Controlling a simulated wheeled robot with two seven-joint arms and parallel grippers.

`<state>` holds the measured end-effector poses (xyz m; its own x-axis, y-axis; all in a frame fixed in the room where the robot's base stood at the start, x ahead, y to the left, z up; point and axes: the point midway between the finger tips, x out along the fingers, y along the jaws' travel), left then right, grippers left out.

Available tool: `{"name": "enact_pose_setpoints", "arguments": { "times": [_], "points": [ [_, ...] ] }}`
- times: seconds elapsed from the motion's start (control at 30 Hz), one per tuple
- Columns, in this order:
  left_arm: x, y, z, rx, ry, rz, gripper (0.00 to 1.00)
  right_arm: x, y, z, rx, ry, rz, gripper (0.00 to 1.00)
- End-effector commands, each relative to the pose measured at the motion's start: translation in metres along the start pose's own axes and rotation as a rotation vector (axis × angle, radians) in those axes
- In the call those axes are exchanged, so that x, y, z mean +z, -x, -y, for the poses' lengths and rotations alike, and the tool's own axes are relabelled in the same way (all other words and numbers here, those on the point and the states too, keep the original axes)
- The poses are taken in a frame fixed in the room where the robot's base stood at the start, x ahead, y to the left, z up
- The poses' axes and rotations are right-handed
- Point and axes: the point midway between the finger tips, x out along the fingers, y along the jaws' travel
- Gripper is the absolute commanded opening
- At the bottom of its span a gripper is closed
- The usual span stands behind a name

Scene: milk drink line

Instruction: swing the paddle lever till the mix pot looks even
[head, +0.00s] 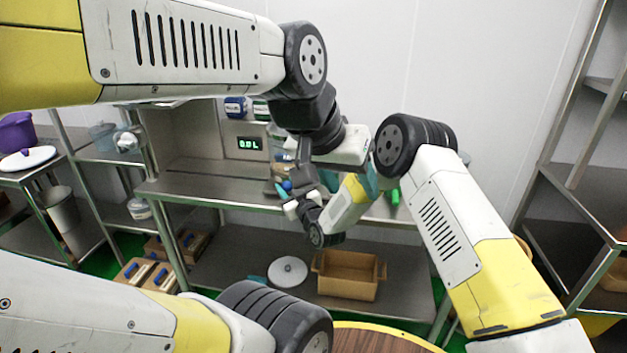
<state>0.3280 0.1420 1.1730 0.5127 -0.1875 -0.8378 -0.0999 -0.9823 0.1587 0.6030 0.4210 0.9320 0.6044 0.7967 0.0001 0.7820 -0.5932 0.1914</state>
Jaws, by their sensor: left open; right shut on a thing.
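Both wrists crowd together in the head view, in front of the steel shelf. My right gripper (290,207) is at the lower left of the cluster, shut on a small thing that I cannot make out. My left gripper (308,181) is just right of it, open and dark against the other wrist. Small blue and teal parts (286,187) show behind the fingers. I cannot tell whether they belong to the paddle lever or the mix pot. The pot's contents are hidden, so how even they look cannot be seen.
A steel dispenser with a green "0.0 L" display (248,143) stands on the steel shelf (190,188). Blue (235,107) and green cartons are above. A brown crate (348,273) and a white lid (288,270) sit below. A purple pot (17,131) stands far left.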

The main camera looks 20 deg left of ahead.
Motion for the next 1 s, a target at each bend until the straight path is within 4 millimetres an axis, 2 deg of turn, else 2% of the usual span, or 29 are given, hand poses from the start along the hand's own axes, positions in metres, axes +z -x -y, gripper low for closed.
{"name": "enact_pose_setpoints", "arguments": {
  "times": [0.53, 0.57, 0.63, 1.0],
  "points": [
    [0.0000, 0.0001, 0.0000, 0.000, 0.000, 0.000, 0.55, -0.0007, -0.0008, 0.0016, -0.003, 0.000, -0.001, 0.00],
    [0.0000, 0.0001, 0.0000, 0.000, 0.000, 0.000, 0.55, -0.0007, -0.0008, 0.0015, -0.002, 0.000, -0.001, 0.40],
    [0.0000, 0.0001, 0.0000, 0.000, 0.000, 0.000, 0.55, -0.0006, -0.0008, 0.0013, -0.002, 0.000, -0.001, 0.54],
    [0.0000, 0.0000, 0.0000, 0.000, 0.000, 0.000, 0.55, 0.0001, 0.0029, 0.0004, -0.001, 0.000, 0.001, 0.55]
  ]
}}
